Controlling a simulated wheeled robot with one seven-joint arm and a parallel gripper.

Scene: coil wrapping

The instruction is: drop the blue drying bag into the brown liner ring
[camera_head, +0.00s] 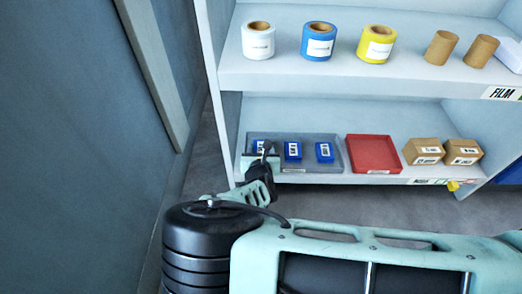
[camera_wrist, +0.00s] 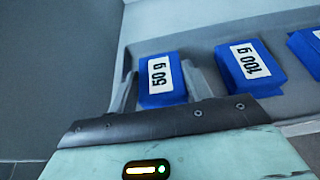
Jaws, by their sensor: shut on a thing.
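A blue drying bag marked 50 g (camera_wrist: 162,80) lies at the left end of the grey tray (camera_wrist: 200,45) in the wrist view. My gripper (camera_wrist: 160,92) is shut on this bag, one finger on each side. In the head view my gripper (camera_head: 266,152) reaches into the lower shelf and partly covers the same bag (camera_head: 258,144). A blue bag marked 100 g (camera_wrist: 250,68) lies to its right, and a third blue bag (camera_head: 324,151) lies beyond that. I cannot make out a brown liner ring in either view.
A red tray (camera_head: 373,153) and two brown boxes (camera_head: 423,151) stand right of the grey tray. The upper shelf (camera_head: 300,75) holds white, blue and yellow rolls and two brown tubes (camera_head: 441,47). A shelf side panel (camera_head: 222,110) stands close to my gripper's left.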

